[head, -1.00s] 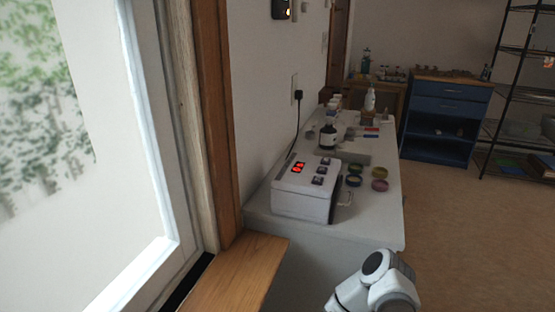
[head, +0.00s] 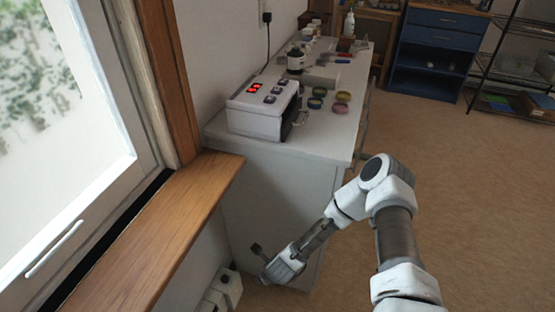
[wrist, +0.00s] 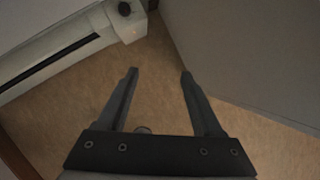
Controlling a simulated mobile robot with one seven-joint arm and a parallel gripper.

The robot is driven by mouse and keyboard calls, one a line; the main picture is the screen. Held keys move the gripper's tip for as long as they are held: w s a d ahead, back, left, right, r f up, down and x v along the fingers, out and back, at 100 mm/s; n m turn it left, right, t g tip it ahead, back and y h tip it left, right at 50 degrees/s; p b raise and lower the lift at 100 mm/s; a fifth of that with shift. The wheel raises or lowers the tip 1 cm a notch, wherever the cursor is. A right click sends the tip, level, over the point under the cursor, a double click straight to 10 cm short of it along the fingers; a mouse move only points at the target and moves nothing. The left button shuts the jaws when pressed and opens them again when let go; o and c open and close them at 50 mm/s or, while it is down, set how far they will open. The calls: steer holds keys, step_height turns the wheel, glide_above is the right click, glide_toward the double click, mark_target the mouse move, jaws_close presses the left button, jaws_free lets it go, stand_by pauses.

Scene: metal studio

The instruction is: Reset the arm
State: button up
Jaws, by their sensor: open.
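My gripper (wrist: 158,75) shows in the wrist view with its two dark fingers spread apart and nothing between them. It hangs over the tan floor (wrist: 155,58). In the head view my white and grey arm bends down to the left, and its end is low in front of the near end of the white counter (head: 275,170). My gripper's fingers are hard to make out there.
A white baseboard heater (wrist: 60,55) runs along the wall, close to my gripper. A wooden sill (head: 150,235) lies at left. Open floor (head: 455,190) lies at right.

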steer(key=w+d+r+n, duration=0.25)
steer(key=r+n, duration=0.25)
steer(key=r, duration=0.6)
steer(key=w+d+r+n, duration=0.25)
steer(key=r+n, duration=0.35)
steer(key=r, duration=0.4)
steer(key=w+d+r+n, duration=0.1)
steer(key=d+r+n, duration=0.3)
steer(key=r, duration=0.7)
steer(key=s+d+r+n+t+h, duration=0.1)
steer(key=s+d+r+n, duration=0.1)
steer(key=s+r+n, duration=0.45)
steer(key=s+d+r+n+h, duration=0.1)
steer(key=s+d+r+n, duration=0.15)
steer(key=r, duration=0.65)
steer(key=s+d+r+n, duration=0.2)
steer(key=s+r, duration=0.2)
steer(key=s, duration=0.3)
steer(key=s+d+r+n, duration=0.2)
steer(key=s+r, duration=0.2)
steer(key=s, duration=0.2)
step_height(320, 180, up, 19)
steer(key=p, duration=1.9)
steer(key=shift+s+f, duration=0.15)
steer(key=shift+s, duration=0.25)
